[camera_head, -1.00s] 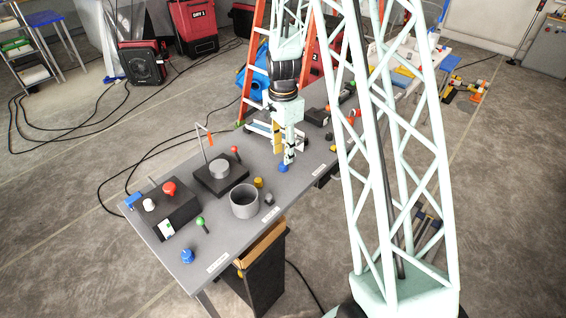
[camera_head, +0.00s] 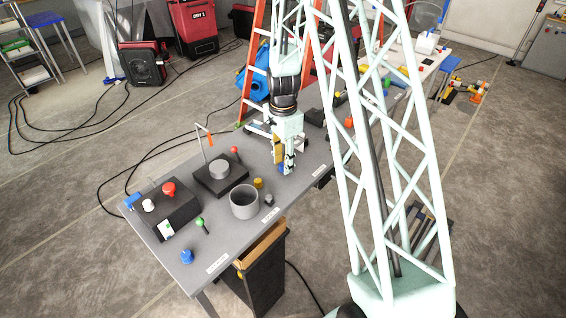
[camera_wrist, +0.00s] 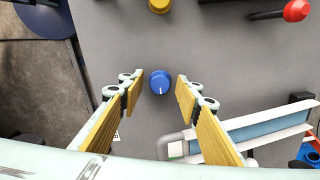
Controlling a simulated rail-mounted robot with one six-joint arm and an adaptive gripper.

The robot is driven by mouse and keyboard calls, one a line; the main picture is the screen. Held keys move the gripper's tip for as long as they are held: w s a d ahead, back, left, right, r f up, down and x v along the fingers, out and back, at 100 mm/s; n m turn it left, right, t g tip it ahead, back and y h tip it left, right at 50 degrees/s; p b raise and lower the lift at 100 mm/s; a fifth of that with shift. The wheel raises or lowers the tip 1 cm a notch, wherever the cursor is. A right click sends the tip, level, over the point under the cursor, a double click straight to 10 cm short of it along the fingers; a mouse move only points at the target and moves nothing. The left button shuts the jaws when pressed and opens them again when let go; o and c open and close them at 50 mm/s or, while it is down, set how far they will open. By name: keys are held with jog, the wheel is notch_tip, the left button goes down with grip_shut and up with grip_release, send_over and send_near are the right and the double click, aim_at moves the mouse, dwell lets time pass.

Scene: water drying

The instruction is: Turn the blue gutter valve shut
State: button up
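A round blue valve knob (camera_wrist: 160,82) with a white pointer line stands on the grey table. The line points toward the bottom of the wrist view. My gripper (camera_wrist: 160,88) is open, with its wood-coloured finger pads on either side of the knob and a gap on each side. In the head view my gripper (camera_head: 288,168) points down at the table, and the knob is mostly hidden behind its fingers. A white-edged blue gutter-like channel (camera_wrist: 253,132) lies to the right of the knob in the wrist view.
A yellow knob (camera_wrist: 159,4) and a red-tipped lever (camera_wrist: 296,10) are nearby. A grey cup (camera_head: 244,204), a dark box with a grey disc (camera_head: 219,170) and another blue knob (camera_head: 186,257) stand further left. The table around the valve is mostly clear.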

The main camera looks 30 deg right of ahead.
jog(key=c, duration=0.7)
jog(key=shift+c, duration=0.2)
jog(key=shift+n, duration=0.4)
jog(key=n+b, duration=0.1)
jog(key=n, duration=0.1)
jog(key=shift+n, duration=0.4)
jog(key=n+b, duration=0.1)
jog(key=n, duration=0.3)
jog(key=shift+n, duration=0.3)
jog(key=n+b, duration=0.1)
jog(key=n, duration=0.4)
jog(key=shift+n+b, duration=0.4)
jog(key=shift+n, duration=1.9)
